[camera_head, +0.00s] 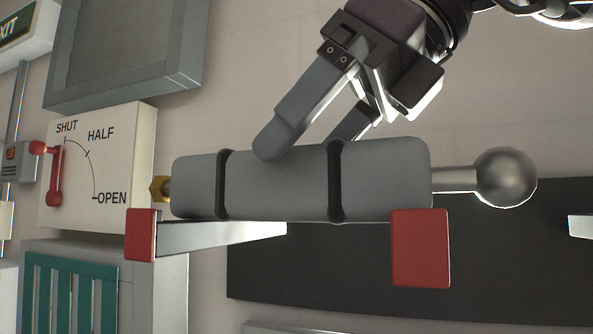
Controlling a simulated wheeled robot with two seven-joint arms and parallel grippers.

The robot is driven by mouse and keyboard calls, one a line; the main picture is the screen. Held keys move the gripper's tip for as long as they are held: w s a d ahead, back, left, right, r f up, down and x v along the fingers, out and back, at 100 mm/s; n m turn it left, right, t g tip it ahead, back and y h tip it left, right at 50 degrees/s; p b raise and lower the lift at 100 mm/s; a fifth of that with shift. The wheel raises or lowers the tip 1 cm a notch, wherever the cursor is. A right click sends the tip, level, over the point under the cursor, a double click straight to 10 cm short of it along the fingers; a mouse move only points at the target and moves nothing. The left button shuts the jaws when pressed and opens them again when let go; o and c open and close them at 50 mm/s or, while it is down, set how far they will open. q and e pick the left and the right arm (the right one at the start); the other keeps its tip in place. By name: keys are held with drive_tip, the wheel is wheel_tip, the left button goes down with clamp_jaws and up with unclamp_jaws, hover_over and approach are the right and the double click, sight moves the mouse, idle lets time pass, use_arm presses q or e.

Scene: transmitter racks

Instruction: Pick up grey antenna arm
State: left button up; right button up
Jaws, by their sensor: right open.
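The grey antenna arm (285,185) lies level across the middle of the head view. It is a thick grey cylinder with two black bands, a brass nut at its left end and a metal ball on a short rod at its right end. It rests on two brackets with red end caps. My right gripper (308,140) comes from the upper right and is open. One finger overlaps the upper front of the cylinder between the bands; the other is partly hidden behind it. I cannot tell whether they touch it. My left gripper is not in view.
The left red-capped bracket (140,235) and right red cap (420,248) stick out below the cylinder. A panel marked SHUT, HALF, OPEN (120,165) with a red lever (55,178) is on the left. A dark panel (330,270) lies behind.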

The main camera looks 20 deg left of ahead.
drive_tip(key=shift+x, duration=0.9)
drive_tip(key=shift+f, duration=0.1)
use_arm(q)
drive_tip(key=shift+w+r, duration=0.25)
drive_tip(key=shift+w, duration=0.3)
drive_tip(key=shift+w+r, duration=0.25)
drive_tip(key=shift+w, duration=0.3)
use_arm(e)
drive_tip(key=shift+a, duration=0.1)
drive_tip(key=c, duration=0.5)
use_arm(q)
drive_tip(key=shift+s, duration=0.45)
use_arm(e)
drive_tip(key=c, duration=0.9)
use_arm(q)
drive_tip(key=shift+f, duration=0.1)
use_arm(e)
drive_tip(key=shift+r, duration=0.8)
use_arm(q)
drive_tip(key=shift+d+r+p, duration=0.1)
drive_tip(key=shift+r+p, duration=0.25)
drive_tip(key=shift+p, duration=0.15)
use_arm(e)
wheel_tip(320, 180, up, 8)
drive_tip(key=shift+r, duration=0.25)
